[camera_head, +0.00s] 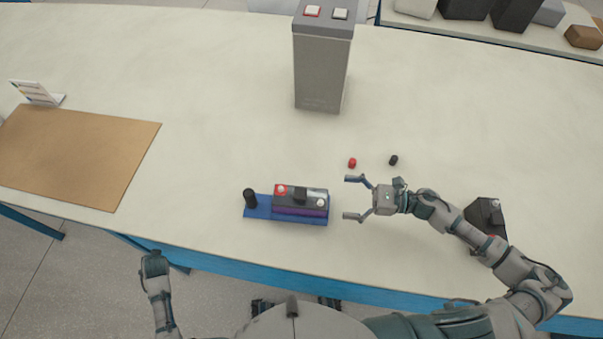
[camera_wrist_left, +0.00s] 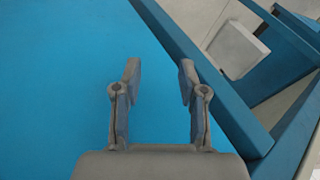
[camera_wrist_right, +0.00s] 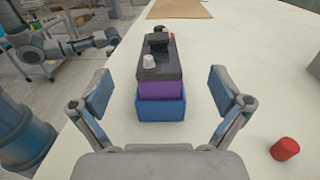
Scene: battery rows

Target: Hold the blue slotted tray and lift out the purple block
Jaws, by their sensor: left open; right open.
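The blue slotted tray (camera_head: 262,207) lies on the table near its front edge, with a black upright knob (camera_head: 250,198) at its left end. The purple block (camera_head: 300,211) sits in the tray; it has a dark top with a red ringed terminal, a black handle and a white terminal. My right gripper (camera_head: 347,198) is open and empty, just right of the tray. In the right wrist view the purple block (camera_wrist_right: 161,91) and the tray (camera_wrist_right: 160,110) lie ahead between the open fingers (camera_wrist_right: 160,92), apart from them. My left gripper (camera_wrist_left: 158,78) is open and empty, facing a blue surface.
A small red cap (camera_head: 352,163) and a black cap (camera_head: 393,160) lie behind my right gripper. A dark block (camera_head: 485,214) lies at the right beside my right arm. A tall grey box (camera_head: 321,70) stands at the back. A brown mat (camera_head: 75,155) lies left; the table between is clear.

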